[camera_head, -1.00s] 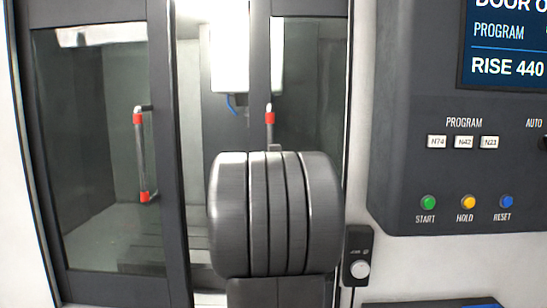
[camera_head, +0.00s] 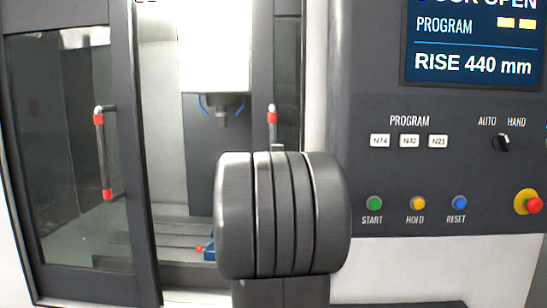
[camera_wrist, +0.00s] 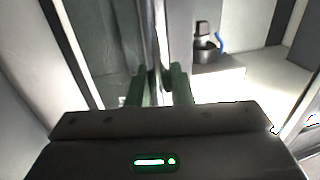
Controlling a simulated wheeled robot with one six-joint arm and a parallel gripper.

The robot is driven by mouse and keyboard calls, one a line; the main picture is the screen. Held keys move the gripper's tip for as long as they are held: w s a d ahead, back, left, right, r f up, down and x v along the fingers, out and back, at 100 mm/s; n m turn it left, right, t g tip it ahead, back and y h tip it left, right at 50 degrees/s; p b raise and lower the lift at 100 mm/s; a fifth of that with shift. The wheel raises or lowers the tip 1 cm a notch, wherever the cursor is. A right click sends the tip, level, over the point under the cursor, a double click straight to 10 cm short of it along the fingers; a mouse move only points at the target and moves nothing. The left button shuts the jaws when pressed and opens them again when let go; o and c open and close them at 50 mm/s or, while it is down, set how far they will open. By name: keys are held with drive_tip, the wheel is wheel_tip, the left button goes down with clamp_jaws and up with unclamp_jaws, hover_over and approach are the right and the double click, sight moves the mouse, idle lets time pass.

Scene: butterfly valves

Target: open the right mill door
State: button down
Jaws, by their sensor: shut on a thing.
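The right mill door (camera_head: 289,80) is slid well to the right, with a wide gap between it and the left door (camera_head: 70,150). The top of the right door's handle (camera_head: 272,116), with a red end mount, shows above my arm's rounded dark link, which hides the rest. In the wrist view, the fingers of my gripper (camera_wrist: 160,86) are on either side of the bar of the handle (camera_wrist: 161,42) and shut on it. The door's glass (camera_wrist: 105,38) lies to the left of the bar there. My gripper is hidden in the head view.
The control panel (camera_head: 440,170) stands to the right, its screen (camera_head: 473,45) reading "RISE 440 mm". Through the gap show the spindle (camera_head: 222,115) and a blue fixture (camera_head: 210,247) with a red knob. The left handle (camera_head: 102,155) is free.

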drive_tip(key=c, duration=1.3)
unclamp_jaws()
drive_tip(key=shift+c, duration=0.2)
drive_tip(key=shift+s, duration=0.15)
drive_tip(key=s+d, duration=0.2)
drive_tip(key=s, duration=1.1)
drive_tip(key=shift+s+d, duration=0.15)
drive_tip(key=shift+d, duration=0.2)
drive_tip(key=w+a, duration=0.2)
drive_tip(key=w, duration=1.1)
drive_tip(key=shift+w+a, duration=0.3)
drive_tip(key=shift+a, duration=0.1)
drive_tip(key=shift+a, duration=0.1)
